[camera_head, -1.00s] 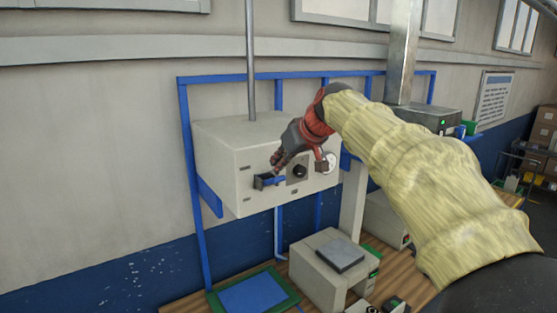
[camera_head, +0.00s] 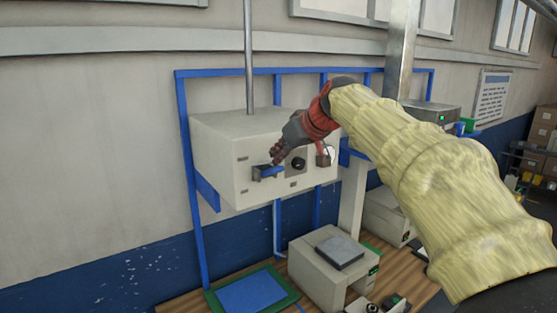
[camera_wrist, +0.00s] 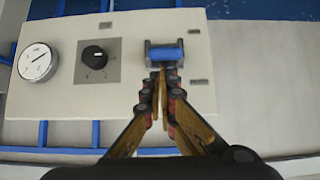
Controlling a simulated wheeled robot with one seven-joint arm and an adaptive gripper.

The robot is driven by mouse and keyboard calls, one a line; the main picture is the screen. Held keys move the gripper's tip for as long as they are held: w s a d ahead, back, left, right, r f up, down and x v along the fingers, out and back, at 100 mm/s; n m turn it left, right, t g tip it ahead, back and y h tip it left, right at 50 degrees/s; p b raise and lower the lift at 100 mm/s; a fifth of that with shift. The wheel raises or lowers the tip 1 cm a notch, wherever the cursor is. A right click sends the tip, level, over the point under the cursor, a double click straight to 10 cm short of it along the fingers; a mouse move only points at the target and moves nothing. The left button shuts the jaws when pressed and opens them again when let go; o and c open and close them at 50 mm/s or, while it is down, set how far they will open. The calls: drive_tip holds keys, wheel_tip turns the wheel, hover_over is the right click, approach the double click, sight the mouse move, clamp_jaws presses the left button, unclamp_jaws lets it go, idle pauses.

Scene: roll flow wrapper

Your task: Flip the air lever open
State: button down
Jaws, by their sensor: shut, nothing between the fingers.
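The air lever (camera_head: 267,171) is a blue bar on a dark mount, low on the front of a beige box (camera_head: 222,160). In the wrist view the blue lever (camera_wrist: 166,54) lies horizontally at the top centre. My gripper (camera_head: 277,157) is at the lever, just above it in the head view. In the wrist view my gripper (camera_wrist: 160,72) is shut and empty, with its fingertips at the lever's near edge. I cannot tell whether they touch it.
A black knob (camera_wrist: 95,56) and a round white gauge (camera_wrist: 38,62) sit beside the lever on the box front. A blue frame (camera_head: 185,130) surrounds the box. Below stand a beige machine (camera_head: 318,278) and a blue-green mat (camera_head: 252,293) on the table.

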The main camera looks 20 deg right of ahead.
sight(281, 167)
drive_tip(key=shift+s+d+f+t+b, duration=0.1)
drive_tip(key=shift+s+f+t+b, duration=0.2)
drive_tip(key=shift+b, duration=1.6)
drive_tip(key=f+t+b, duration=0.1)
drive_tip(key=b, duration=0.4)
drive_tip(key=s+f+t+b, duration=0.1)
drive_tip(key=b, duration=0.4)
drive_tip(key=shift+d+y, duration=0.2)
drive_tip(key=shift+y, duration=0.2)
drive_tip(key=shift+s+d+f+t+y+b, duration=0.2)
drive_tip(key=shift+f+t+b, duration=0.6)
drive_tip(key=shift+b, duration=2.75)
drive_tip(key=shift+s+a+f+t+y+b, duration=0.15)
drive_tip(key=shift+s+f+t+b, duration=0.55)
drive_tip(key=shift+b, duration=2.8)
drive_tip(key=shift+w+d+f+t+y+b, duration=0.1)
drive_tip(key=shift+d+f+t+y+b, duration=0.25)
drive_tip(key=shift+f+b, duration=2)
wheel_tip(281, 167, up, 2)
drive_tip(key=b, duration=0.2)
drive_tip(key=shift+a+b, duration=0.15)
drive_tip(key=shift+b, duration=0.15)
